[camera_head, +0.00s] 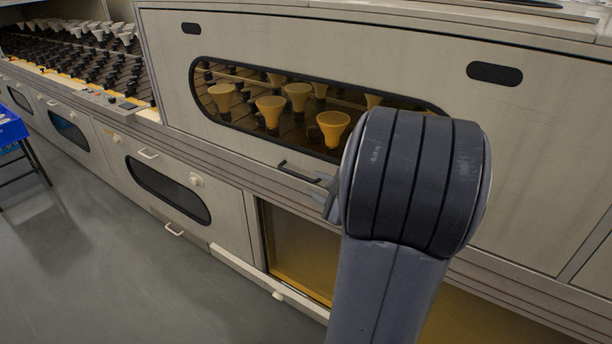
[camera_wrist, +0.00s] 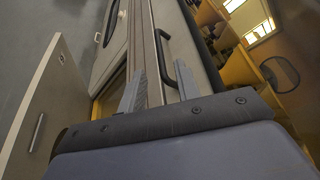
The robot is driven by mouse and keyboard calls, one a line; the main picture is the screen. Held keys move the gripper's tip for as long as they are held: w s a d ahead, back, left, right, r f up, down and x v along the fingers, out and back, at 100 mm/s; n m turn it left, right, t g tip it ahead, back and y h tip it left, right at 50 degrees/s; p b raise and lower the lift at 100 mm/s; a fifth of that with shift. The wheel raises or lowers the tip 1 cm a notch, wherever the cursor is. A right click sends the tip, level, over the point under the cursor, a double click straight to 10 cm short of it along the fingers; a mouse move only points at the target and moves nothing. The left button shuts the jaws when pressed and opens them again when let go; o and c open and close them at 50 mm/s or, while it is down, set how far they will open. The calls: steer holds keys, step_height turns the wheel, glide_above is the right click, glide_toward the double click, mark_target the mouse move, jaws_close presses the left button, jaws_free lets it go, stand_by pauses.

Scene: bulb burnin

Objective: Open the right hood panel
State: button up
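The right hood panel (camera_head: 420,65) is a beige panel with a long dark-rimmed window, and it is shut. Yellow cone-shaped bulbs (camera_head: 333,127) show behind its glass. Its dark bar handle (camera_head: 299,170) sits near the lower edge; in the wrist view the handle (camera_wrist: 166,45) lies just beyond the fingers. My gripper (camera_wrist: 159,67) is open, with one finger on each side of the handle's near end. Contact cannot be told. In the head view my arm hides most of the gripper; only a grey finger part shows right of the handle.
An uncovered rack of bulbs (camera_head: 75,55) is at left. Below is a shut cabinet door (camera_head: 150,165) and an open bay with yellow inside (camera_head: 297,245). An opened lower door (camera_wrist: 45,105) juts out in the wrist view. A blue crate (camera_head: 10,128) stands far left.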

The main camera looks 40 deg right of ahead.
mark_target(297, 175)
steer(key=b+x, duration=0.1)
steer(key=x, duration=0.8)
steer(key=shift+a, duration=0.1)
steer(key=shift+c, duration=0.3)
steer(key=shift+s, duration=0.1)
jaws_close()
